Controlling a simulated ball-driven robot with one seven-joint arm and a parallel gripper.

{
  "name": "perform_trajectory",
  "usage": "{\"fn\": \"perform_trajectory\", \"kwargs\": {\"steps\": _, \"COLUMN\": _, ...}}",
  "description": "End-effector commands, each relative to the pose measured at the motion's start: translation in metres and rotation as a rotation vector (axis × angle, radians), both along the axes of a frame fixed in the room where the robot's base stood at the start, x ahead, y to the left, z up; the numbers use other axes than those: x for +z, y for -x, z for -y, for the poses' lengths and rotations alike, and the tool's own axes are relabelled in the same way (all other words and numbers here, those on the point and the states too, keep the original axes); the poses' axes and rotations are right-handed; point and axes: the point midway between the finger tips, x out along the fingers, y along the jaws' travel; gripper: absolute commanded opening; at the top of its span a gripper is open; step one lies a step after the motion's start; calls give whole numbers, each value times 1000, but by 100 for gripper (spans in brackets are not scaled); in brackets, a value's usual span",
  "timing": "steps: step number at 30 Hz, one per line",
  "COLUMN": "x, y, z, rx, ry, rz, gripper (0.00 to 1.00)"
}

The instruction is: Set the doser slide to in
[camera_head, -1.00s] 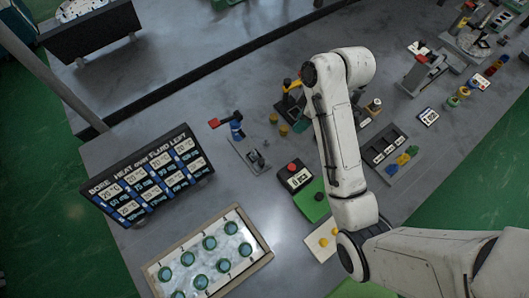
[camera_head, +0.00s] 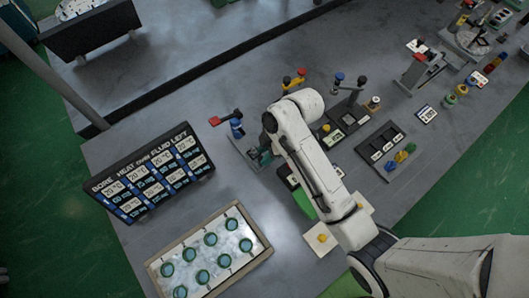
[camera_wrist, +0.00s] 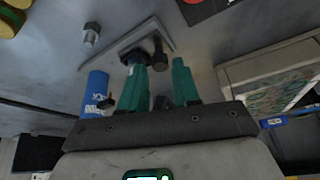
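A grey metal plate (camera_head: 238,146) with small dark fittings lies beside a blue cylinder (camera_head: 236,129) with a red handle (camera_head: 215,121). I take this plate to be the doser's, but I see no label naming it. My gripper (camera_head: 262,155) is at the plate in the head view and hides much of it. In the wrist view my gripper (camera_wrist: 160,82) has two teal fingers spread apart. The plate (camera_wrist: 152,35) lies beyond them, and a dark post (camera_wrist: 159,55) shows between the fingertips. Contact cannot be told. The blue cylinder (camera_wrist: 95,95) stands left of the fingers.
A black sign board (camera_head: 150,172) stands at the left. A framed tray (camera_head: 210,250) of teal round pieces lies at the front. Several fixtures, including a dark tray (camera_head: 381,145), stand right of my arm. Grey table is clear between sign and tray.

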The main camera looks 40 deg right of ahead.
Motion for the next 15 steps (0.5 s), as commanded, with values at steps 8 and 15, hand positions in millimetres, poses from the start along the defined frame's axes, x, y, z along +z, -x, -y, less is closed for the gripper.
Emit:
{"fn": "perform_trajectory", "kwargs": {"steps": 8, "x": -13, "y": -2, "z": -5, "rx": 0, "ry": 1, "rz": 0, "gripper": 31}}
{"fn": "perform_trajectory", "kwargs": {"steps": 15, "x": -13, "y": -2, "z": -5, "rx": 0, "ry": 1, "rz": 0, "gripper": 27}}
